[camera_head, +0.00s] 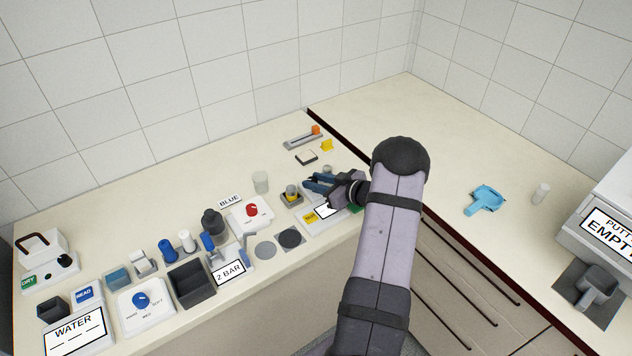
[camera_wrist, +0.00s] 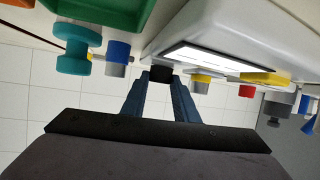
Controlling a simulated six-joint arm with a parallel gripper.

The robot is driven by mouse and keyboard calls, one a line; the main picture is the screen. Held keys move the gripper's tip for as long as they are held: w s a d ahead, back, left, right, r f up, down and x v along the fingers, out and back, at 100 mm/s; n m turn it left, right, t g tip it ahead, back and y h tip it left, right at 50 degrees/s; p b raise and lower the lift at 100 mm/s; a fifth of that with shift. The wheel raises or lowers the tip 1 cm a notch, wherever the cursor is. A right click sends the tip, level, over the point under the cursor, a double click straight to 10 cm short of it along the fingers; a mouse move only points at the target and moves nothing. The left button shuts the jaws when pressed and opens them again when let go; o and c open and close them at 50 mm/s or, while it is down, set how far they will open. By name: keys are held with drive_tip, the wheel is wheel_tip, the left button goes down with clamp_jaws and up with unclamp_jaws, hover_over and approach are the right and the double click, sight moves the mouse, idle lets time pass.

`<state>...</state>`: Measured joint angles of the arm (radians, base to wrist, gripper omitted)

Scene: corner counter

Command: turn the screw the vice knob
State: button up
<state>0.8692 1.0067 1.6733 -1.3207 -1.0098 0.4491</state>
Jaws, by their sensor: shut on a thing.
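My gripper (camera_head: 308,182) reaches in from the right in the head view, with its blue fingers low over the counter beside a white unit (camera_head: 312,227) with a display. In the wrist view, my gripper (camera_wrist: 161,85) has its two fingers on either side of a small dark piece (camera_wrist: 160,74), which looks like a knob at the edge of the white unit (camera_wrist: 205,30). The fingers are shut on it. Its shape is mostly hidden by the fingertips, and I cannot tell how far it is turned. In the head view my gripper hides it.
A grey block with a yellow piece (camera_head: 291,198) stands just left of my fingers. A red-knobbed white unit (camera_head: 251,212) and a clear cup (camera_head: 260,183) are further left. A grey slide with an orange end (camera_head: 303,138) lies behind. The right counter has free room.

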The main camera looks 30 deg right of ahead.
drive_tip(key=o, duration=1.1)
drive_tip(key=shift+c, duration=0.2)
drive_tip(key=shift+s, duration=0.1)
drive_tip(key=shift+s+d+r+b, duration=0.25)
drive_tip(key=shift+s+b, duration=0.15)
drive_tip(key=shift+s, duration=0.2)
drive_tip(key=shift+b+v, duration=0.8)
drive_tip(key=shift+v, duration=2.15)
